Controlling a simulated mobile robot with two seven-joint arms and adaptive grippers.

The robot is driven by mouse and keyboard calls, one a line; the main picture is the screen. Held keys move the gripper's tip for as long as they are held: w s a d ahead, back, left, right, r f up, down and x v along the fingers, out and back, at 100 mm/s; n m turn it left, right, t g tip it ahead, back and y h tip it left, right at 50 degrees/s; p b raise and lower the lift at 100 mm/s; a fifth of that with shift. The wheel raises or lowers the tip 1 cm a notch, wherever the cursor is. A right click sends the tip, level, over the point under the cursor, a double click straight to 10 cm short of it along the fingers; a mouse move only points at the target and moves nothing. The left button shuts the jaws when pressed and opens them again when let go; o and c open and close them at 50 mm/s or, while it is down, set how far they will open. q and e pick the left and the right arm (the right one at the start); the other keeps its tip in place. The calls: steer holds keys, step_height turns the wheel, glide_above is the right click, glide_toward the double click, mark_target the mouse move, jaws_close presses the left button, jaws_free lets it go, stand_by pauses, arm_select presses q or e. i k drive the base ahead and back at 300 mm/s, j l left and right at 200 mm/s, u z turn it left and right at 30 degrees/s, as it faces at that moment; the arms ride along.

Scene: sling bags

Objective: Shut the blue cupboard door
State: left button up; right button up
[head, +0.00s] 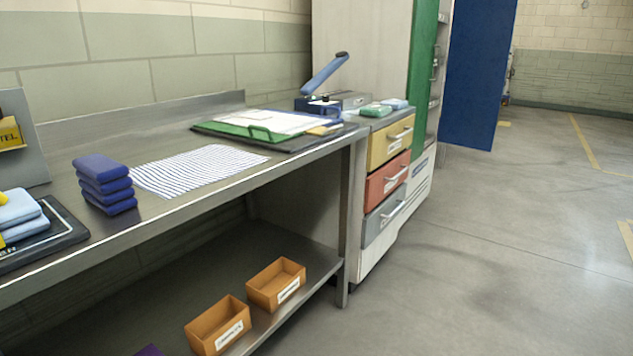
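The blue cupboard door (478,72) stands wide open at the upper right of the head view, its top cut off by the picture edge. It belongs to a tall pale cupboard (362,45) behind the drawer unit. A green door (424,65) shows on the same cupboard, to the left of the blue door. Between the two doors, part of the shelved inside (436,75) shows. I cannot see a handle on the blue door. Neither of my grippers is in view.
A steel workbench (190,212) runs along the left, with folded blue cloths (104,184) and a striped cloth (196,168) on it. A drawer unit (386,180) stands at its far end. Orange bins (277,285) sit on the lower shelf. The floor (500,250) at right is clear.

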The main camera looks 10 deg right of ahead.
mark_target(481, 30)
steer(key=i+l+z, duration=0.5)
steer(key=z, duration=0.25)
steer(key=i+l+z, duration=0.35)
steer(key=i+z, duration=0.45)
steer(key=i, duration=1.1)
steer(key=i+j, duration=0.1)
steer(key=i, duration=3.3)
steer(key=i+l+u, duration=0.2)
steer(key=i+u, duration=0.15)
steer(key=i+l+u, duration=0.85)
steer(key=u, duration=0.2)
steer(key=i+l+u, duration=0.15)
steer(key=u, duration=0.25)
steer(key=l+u, duration=0.4)
steer(key=i+l, duration=0.05)
